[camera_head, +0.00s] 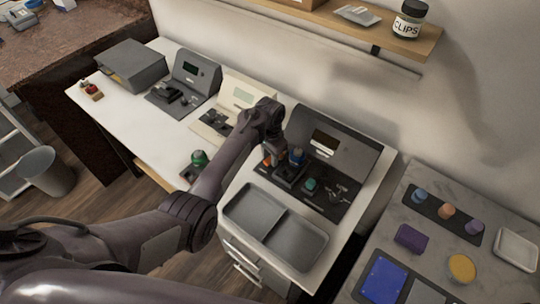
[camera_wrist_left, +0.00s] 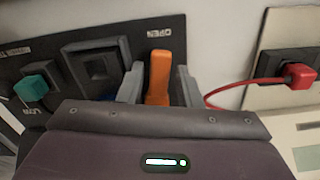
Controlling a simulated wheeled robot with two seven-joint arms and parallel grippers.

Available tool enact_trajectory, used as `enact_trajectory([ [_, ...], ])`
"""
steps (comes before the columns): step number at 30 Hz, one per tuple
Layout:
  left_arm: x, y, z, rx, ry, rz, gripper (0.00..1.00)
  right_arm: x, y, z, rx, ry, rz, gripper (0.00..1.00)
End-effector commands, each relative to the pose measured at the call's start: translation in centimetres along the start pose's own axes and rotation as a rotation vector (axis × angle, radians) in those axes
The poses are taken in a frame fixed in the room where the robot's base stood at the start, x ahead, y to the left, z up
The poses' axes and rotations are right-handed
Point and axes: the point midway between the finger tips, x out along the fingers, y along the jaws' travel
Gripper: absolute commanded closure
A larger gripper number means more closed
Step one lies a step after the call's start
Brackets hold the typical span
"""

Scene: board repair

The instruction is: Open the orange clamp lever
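The orange clamp lever (camera_wrist_left: 158,77) stands upright in the left wrist view, just below an "OPEN" label on the dark panel. In the head view a small part of the lever (camera_head: 266,160) shows beside my gripper, on the dark test station (camera_head: 340,150). My left gripper (camera_wrist_left: 160,88) has its two grey fingers on either side of the lever, with a narrow gap on each side. It looks open around the lever. In the head view my left gripper (camera_head: 275,154) partly hides the lever and its base. My right gripper is in neither view.
A blue knob (camera_head: 297,155) and a teal knob (camera_head: 310,184) are close to the lever. A grey two-part tray (camera_head: 276,227) lies in front. A cream device (camera_head: 240,95) stands to the left. A red plug (camera_wrist_left: 300,75) with a cable shows in the wrist view.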

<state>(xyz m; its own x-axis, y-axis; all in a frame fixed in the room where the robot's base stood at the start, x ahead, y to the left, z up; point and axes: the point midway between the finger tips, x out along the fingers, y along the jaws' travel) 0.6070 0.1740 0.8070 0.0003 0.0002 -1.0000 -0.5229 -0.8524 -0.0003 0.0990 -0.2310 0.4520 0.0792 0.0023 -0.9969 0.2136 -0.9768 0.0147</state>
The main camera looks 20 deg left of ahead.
Motion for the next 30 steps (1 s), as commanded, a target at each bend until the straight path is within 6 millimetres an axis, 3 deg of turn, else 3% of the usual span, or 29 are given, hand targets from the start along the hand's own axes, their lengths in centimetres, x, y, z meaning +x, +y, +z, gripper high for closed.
enact_trajectory([
  [1,0.0,0.0,0.0,0.0,0.0,0.0,0.75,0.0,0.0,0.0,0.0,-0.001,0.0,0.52],
  [7,0.0,0.0,0.0,0.0,0.0,0.0,1.0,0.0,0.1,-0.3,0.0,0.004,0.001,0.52],
  [16,-0.4,0.9,-0.1,-0.166,-0.002,0.002,1.0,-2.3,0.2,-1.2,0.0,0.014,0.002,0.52],
  [26,0.1,1.0,-0.2,-0.22,0.001,0.001,1.0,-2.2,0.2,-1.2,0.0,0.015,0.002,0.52],
  [27,0.1,1.0,-0.2,-0.22,0.001,0.001,0.79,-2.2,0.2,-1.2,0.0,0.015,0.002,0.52],
  [30,0.1,1.0,-0.1,-0.219,0.001,0.001,0.66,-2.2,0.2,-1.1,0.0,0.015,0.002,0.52],
])
